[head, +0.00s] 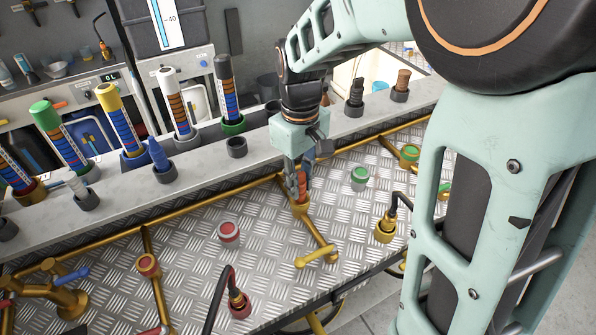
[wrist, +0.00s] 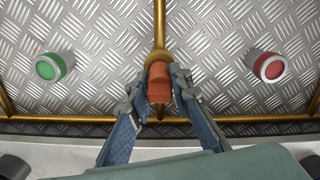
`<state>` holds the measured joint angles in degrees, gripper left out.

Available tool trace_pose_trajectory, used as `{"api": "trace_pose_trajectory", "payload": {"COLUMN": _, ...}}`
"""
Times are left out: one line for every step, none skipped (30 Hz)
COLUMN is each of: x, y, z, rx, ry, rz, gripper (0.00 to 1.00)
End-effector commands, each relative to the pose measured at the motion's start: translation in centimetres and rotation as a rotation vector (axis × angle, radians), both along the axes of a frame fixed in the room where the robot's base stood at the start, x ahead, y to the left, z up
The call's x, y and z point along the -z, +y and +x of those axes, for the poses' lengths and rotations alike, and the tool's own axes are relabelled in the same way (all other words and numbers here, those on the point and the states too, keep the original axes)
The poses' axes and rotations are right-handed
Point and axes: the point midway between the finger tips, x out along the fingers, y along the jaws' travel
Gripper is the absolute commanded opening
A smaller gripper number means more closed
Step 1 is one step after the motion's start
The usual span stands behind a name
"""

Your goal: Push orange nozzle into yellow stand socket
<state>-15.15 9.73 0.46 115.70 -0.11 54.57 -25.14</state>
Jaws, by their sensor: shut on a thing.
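My gripper (head: 300,187) points down over the metal plate and is shut on the orange nozzle (head: 303,179). The nozzle also shows in the wrist view (wrist: 159,86), between my two blue-grey fingers. The yellow stand socket (head: 301,208) is directly below the nozzle, on the yellow pipe. In the wrist view the socket's rim (wrist: 158,56) shows just beyond the nozzle's end. The nozzle's lower end meets the socket mouth, roughly in line with it. How deep it sits inside is hidden.
A red button (head: 229,232) and a green button (head: 359,176) flank the socket. A yellow lever (head: 317,256) lies in front. Several coloured tubes stand on the ledge behind.

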Motion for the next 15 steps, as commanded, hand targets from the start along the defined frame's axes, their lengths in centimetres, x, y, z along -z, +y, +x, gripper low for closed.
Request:
{"api": "trace_pose_trajectory", "payload": {"x": -0.07, "y": 0.0, "z": 0.01, "rx": 0.0, "ry": 0.0, "rz": 0.0, "gripper": 0.0}}
{"api": "trace_pose_trajectory", "payload": {"x": -0.06, "y": 0.0, "z": 0.01, "rx": 0.0, "ry": 0.0, "rz": 0.0, "gripper": 0.0}}
{"api": "trace_pose_trajectory", "payload": {"x": 0.01, "y": 0.0, "z": 0.01, "rx": 0.0, "ry": 0.0, "rz": 0.0, "gripper": 0.0}}
{"api": "trace_pose_trajectory", "payload": {"x": 0.11, "y": 0.01, "z": 0.01, "rx": 0.0, "ry": 0.0, "rz": 0.0, "gripper": 0.0}}
{"api": "trace_pose_trajectory", "payload": {"x": 0.24, "y": 0.0, "z": 0.01, "rx": 0.0, "ry": 0.0, "rz": 0.0, "gripper": 0.0}}
{"api": "trace_pose_trajectory", "payload": {"x": 0.39, "y": 0.0, "z": 0.0, "rx": 0.0, "ry": 0.0, "rz": 0.0, "gripper": 0.0}}
{"api": "trace_pose_trajectory", "payload": {"x": 0.38, "y": 0.01, "z": 0.01, "rx": 0.0, "ry": 0.0, "rz": 0.0, "gripper": 0.2}}
{"api": "trace_pose_trajectory", "payload": {"x": 0.3, "y": 0.0, "z": 0.01, "rx": 0.0, "ry": 0.0, "rz": 0.0, "gripper": 0.23}}
{"api": "trace_pose_trajectory", "payload": {"x": 0.29, "y": 0.01, "z": 0.01, "rx": 0.0, "ry": 0.0, "rz": 0.0, "gripper": 0.28}}
{"api": "trace_pose_trajectory", "payload": {"x": 0.29, "y": 0.01, "z": 0.01, "rx": 0.0, "ry": 0.0, "rz": 0.0, "gripper": 0.31}}
{"api": "trace_pose_trajectory", "payload": {"x": 0.29, "y": 0.01, "z": 0.01, "rx": 0.0, "ry": 0.0, "rz": 0.0, "gripper": 0.34}}
{"api": "trace_pose_trajectory", "payload": {"x": 0.29, "y": 0.01, "z": 0.01, "rx": 0.0, "ry": 0.0, "rz": 0.0, "gripper": 0.36}}
{"api": "trace_pose_trajectory", "payload": {"x": 0.28, "y": 0.01, "z": 0.01, "rx": 0.0, "ry": 0.0, "rz": 0.0, "gripper": 0.36}}
{"api": "trace_pose_trajectory", "payload": {"x": 0.28, "y": 0.01, "z": 0.01, "rx": 0.0, "ry": 0.0, "rz": 0.0, "gripper": 0.36}}
{"api": "trace_pose_trajectory", "payload": {"x": 0.28, "y": 0.01, "z": 0.01, "rx": 0.0, "ry": 0.0, "rz": 0.0, "gripper": 0.36}}
